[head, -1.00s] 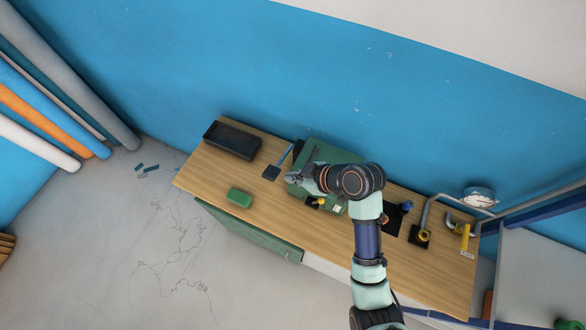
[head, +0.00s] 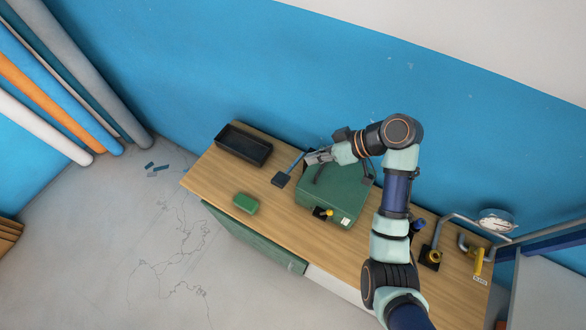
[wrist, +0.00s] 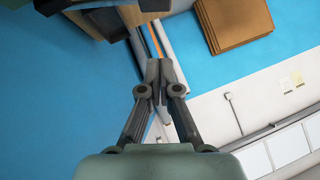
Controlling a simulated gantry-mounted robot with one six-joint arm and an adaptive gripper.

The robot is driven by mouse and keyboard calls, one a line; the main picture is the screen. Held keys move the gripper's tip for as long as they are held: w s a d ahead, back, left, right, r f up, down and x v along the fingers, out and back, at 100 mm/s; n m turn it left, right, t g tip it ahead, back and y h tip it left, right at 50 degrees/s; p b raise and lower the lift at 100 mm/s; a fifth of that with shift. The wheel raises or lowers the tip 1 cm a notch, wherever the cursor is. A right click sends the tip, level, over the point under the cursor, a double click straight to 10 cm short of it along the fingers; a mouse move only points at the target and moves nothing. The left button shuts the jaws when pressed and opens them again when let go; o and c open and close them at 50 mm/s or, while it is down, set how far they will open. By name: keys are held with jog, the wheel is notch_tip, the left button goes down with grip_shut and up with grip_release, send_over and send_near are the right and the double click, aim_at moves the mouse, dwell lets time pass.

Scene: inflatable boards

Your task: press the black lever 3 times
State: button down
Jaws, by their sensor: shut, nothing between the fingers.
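A green case (head: 335,200) stands on the wooden workbench. A short dark bar (head: 319,174), which looks like the black lever, shows at the case's upper left, just below my gripper (head: 312,157). My gripper is shut and empty, reaching left over the far left corner of the case. I cannot tell whether it touches the bar. In the wrist view my closed fingertips (wrist: 159,66) show with nothing between them, and the lever is not clearly visible there.
A blue-handled tool with a black plate (head: 281,180) lies left of the case. A black tray (head: 243,145) and a green block (head: 245,203) are farther left. A yellow knob (head: 327,213) is at the case front. Pipes and a gauge (head: 497,221) stand at right.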

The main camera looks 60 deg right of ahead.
send_over(277, 178)
jog(key=s+d, duration=0.2)
notch_tip(277, 178, down, 7)
jog(key=shift+s+d+r, duration=0.1)
jog(key=shift+s+a+f+p, duration=0.1)
jog(key=shift+a+f+p, duration=0.1)
jog(key=shift+f, duration=0.4)
jog(key=shift+s+a+f+p, duration=0.1)
jog(key=shift+a+f+p, duration=0.1)
jog(key=shift+f, duration=0.35)
jog(key=shift+a+f, duration=0.15)
jog(key=shift+f, duration=0.45)
